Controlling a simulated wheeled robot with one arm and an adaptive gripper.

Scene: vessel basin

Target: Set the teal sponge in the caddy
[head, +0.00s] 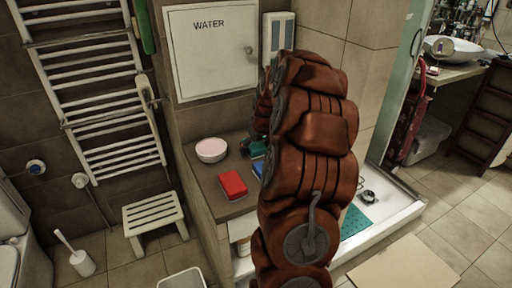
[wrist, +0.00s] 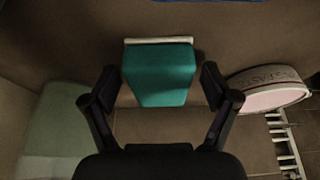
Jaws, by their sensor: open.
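The teal sponge (wrist: 158,72) lies between the two spread fingers of my gripper (wrist: 159,84) in the wrist view, with a gap on each side. A thin white strip (wrist: 158,41) runs along its upper edge. In the head view only a small part of the teal sponge (head: 257,149) shows on the brown counter, beside my arm. My gripper is open and is mostly hidden behind my arm there. I cannot make out a caddy for certain in either view.
A red block (head: 232,184) lies on the counter (head: 205,180) near its front, with a blue item (head: 258,168) beside it, partly hidden by my arm. A pale round bowl (head: 211,150) stands left of the sponge. A white WATER cabinet (head: 212,50) is on the wall behind.

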